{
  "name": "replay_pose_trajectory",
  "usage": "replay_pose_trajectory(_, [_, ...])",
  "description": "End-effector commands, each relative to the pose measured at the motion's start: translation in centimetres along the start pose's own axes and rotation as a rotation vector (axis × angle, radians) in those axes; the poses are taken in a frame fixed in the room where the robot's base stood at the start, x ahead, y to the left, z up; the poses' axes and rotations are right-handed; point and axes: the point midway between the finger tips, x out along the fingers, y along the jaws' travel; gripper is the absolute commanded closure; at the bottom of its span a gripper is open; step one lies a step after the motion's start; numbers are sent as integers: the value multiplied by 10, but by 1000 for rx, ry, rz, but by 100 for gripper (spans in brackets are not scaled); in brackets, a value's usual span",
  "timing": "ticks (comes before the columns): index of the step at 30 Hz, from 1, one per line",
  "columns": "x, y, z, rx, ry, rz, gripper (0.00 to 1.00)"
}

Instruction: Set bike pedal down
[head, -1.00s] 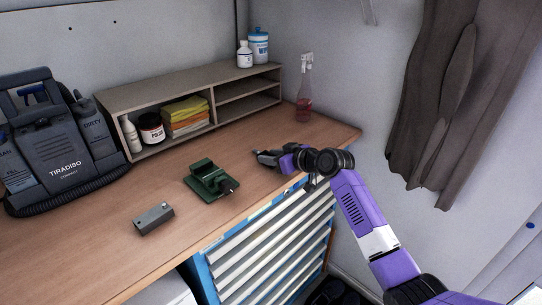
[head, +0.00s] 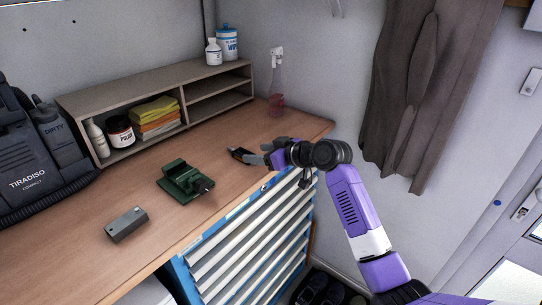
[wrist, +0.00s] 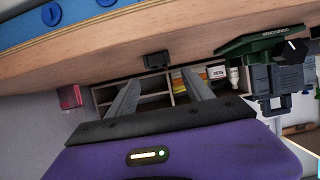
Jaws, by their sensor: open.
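The bike pedal (head: 240,154) is a small dark block lying on the wooden worktop, near its front edge above the drawers. My gripper (head: 257,157) is open just to the right of the pedal, low over the worktop, with its fingers pointing at it. In the wrist view, which is upside down, the pedal (wrist: 155,59) shows beyond and between the two spread fingertips (wrist: 160,76). The fingers appear apart from it.
A green vise (head: 186,182) and a grey metal block (head: 127,224) stand left on the worktop. A shelf (head: 160,90) with bottles and cloths runs along the back wall. A spray bottle (head: 277,95) stands at the far right. Blue-framed drawers (head: 245,250) are below.

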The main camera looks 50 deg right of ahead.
Motion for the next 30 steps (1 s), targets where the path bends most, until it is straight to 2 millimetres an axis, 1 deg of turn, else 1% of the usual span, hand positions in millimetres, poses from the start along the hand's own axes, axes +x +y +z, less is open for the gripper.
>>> replay_pose_trajectory(1, [-10, 0, 1, 1, 4, 2, 40])
replay_pose_trajectory(4, [-28, 1, 1, 0, 3, 2, 40])
replay_pose_trajectory(6, [-38, 0, 1, 0, 2, 1, 40])
replay_pose_trajectory(10, [-51, 0, 0, 1, 2, 0, 40])
replay_pose_trajectory(15, [-57, 0, 0, 0, 0, -1, 40])
replay_pose_trajectory(30, [-57, 0, 0, 0, 0, -1, 40])
